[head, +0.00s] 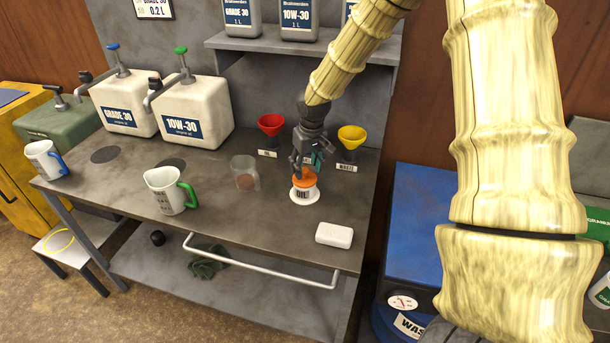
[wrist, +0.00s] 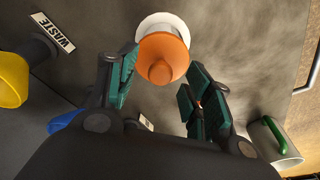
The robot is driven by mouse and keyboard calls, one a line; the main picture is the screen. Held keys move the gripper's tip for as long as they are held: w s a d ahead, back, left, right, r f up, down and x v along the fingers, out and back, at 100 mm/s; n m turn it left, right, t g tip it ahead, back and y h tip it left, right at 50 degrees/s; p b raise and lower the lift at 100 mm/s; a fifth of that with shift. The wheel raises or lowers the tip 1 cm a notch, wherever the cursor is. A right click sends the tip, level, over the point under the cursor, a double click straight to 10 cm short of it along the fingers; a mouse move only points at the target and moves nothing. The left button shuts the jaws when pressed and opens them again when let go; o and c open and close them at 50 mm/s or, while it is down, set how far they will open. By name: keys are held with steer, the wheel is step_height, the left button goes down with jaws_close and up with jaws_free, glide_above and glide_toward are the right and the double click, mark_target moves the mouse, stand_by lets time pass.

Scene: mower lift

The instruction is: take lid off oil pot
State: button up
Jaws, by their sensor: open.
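The oil pot (head: 304,195) is a small white pot labelled OIL, standing upright on the grey bench. Its orange lid (head: 305,178) sits on top and has a rounded knob. In the wrist view the orange lid (wrist: 163,60) lies at the top, just beyond and between the fingertips, with the white pot (wrist: 160,22) showing behind it. My gripper (head: 308,160) is above the pot, pointing down. In the wrist view my gripper (wrist: 162,82) has its teal-padded fingers apart, with nothing between the pads. Whether a finger touches the lid is unclear.
A clear beaker (head: 245,173) stands left of the pot and a white block (head: 334,235) lies to its front right. Red (head: 271,125) and yellow (head: 351,137) funnels are behind. A green-handled jug (head: 168,190) is further left. The bench front between jug and block is clear.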

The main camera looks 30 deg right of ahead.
mark_target(304, 169)
steer(key=shift+f, duration=0.4)
steer(key=shift+w+f, duration=0.7)
steer(key=shift+f, duration=0.35)
steer(key=shift+s+r, duration=0.25)
steer(key=shift+s, duration=0.1)
steer(key=shift+w+f, duration=0.15)
steer(key=shift+w, duration=0.05)
steer(key=c, duration=0.8)
steer(key=shift+s, duration=0.1)
steer(key=shift+c, duration=1.3)
